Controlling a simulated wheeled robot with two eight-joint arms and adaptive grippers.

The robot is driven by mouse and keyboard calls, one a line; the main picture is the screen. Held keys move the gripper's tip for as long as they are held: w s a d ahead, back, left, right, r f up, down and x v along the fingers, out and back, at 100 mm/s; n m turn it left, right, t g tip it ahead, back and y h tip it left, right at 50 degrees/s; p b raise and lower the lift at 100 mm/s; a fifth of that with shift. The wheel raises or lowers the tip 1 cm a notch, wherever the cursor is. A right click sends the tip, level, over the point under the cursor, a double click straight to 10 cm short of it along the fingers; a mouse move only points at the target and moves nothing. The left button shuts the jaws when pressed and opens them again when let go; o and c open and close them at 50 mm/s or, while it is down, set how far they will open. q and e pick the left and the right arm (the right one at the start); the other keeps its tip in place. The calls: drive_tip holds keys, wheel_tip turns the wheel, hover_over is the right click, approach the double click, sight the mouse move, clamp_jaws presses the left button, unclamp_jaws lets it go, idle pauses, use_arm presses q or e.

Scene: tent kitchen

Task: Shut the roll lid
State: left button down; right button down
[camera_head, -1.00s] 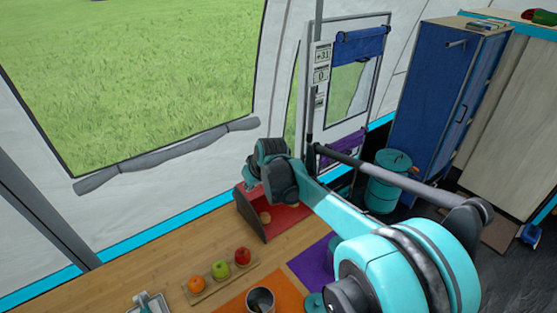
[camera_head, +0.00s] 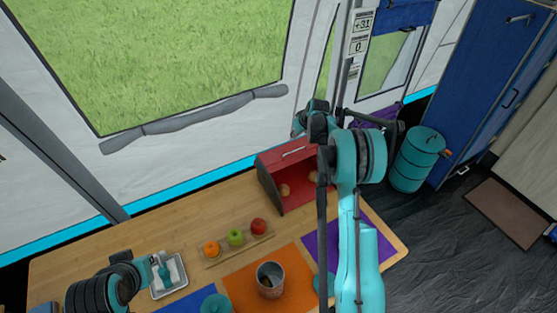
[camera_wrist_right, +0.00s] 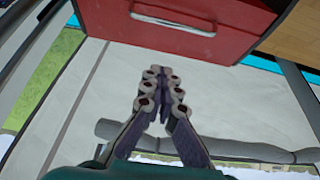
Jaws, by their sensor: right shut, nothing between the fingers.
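The red roll box (camera_head: 283,190) stands at the back of the wooden table. Its front is open, and brown rolls show inside. Its red lid (camera_head: 286,157) is up at the top, with a pale handle (camera_head: 293,152). In the right wrist view the red lid (camera_wrist_right: 235,30) and its handle (camera_wrist_right: 172,24) are at the top. My right gripper (camera_wrist_right: 160,78) is shut and empty, apart from the handle in the picture. In the head view the right arm hides the box's right side and the fingertips are hidden. My left arm shows at lower left; its fingers are unclear.
Several fruits, including a green apple (camera_head: 236,237), stand on a board left of the box. A metal cup (camera_head: 270,278) stands on an orange mat (camera_head: 240,292). A metal tray (camera_head: 180,280) is at left. The tent wall is close behind the table.

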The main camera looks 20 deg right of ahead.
drive_tip(key=x, duration=0.4)
drive_tip(key=s, duration=0.1)
drive_tip(key=s+f, duration=0.1)
drive_tip(key=shift+s+d+f+b, duration=0.1)
drive_tip(key=shift+s+d+b, duration=0.2)
drive_tip(key=shift+b, duration=0.1)
drive_tip(key=shift+s+f, duration=0.1)
drive_tip(key=shift+s, duration=0.35)
